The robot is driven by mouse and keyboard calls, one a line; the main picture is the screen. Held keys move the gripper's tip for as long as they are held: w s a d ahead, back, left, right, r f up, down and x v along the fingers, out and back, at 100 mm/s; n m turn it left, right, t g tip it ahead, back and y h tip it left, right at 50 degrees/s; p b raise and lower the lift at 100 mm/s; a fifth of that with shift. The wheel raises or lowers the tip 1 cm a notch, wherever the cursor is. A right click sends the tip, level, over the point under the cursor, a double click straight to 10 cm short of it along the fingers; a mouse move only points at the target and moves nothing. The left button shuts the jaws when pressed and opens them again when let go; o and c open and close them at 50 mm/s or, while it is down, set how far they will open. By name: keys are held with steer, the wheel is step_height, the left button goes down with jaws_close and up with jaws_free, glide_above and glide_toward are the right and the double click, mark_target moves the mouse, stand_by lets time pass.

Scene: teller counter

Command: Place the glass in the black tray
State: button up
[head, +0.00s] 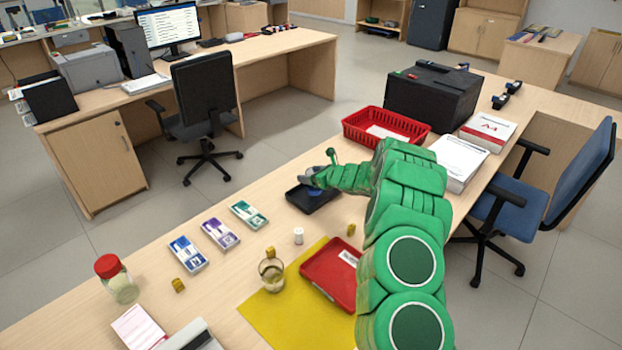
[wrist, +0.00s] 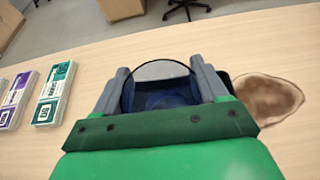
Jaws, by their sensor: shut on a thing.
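My gripper (head: 318,184) is over the black tray (head: 303,205) on the counter. In the wrist view my gripper (wrist: 161,90) is shut on a round, dark-rimmed glass (wrist: 160,98), bluish inside, with one finger on each side. In the head view only a small blue part of the glass (head: 315,191) shows under the fingers. I cannot tell whether its base touches the tray floor. In the wrist view the tray is mostly hidden behind the glass and my gripper.
A red basket (head: 360,119) stands behind the black tray. Card packs (head: 248,214) lie left. A brown patch (wrist: 270,98) is right of my gripper.

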steer(key=shift+f, duration=0.75)
steer(key=shift+f, duration=0.1)
steer(key=o, duration=1.2)
steer(key=shift+s+d, duration=0.1)
steer(key=v, duration=1.1)
steer(key=shift+s+d+r, duration=0.2)
steer(key=shift+s+r, duration=0.05)
steer(key=shift+r, duration=0.05)
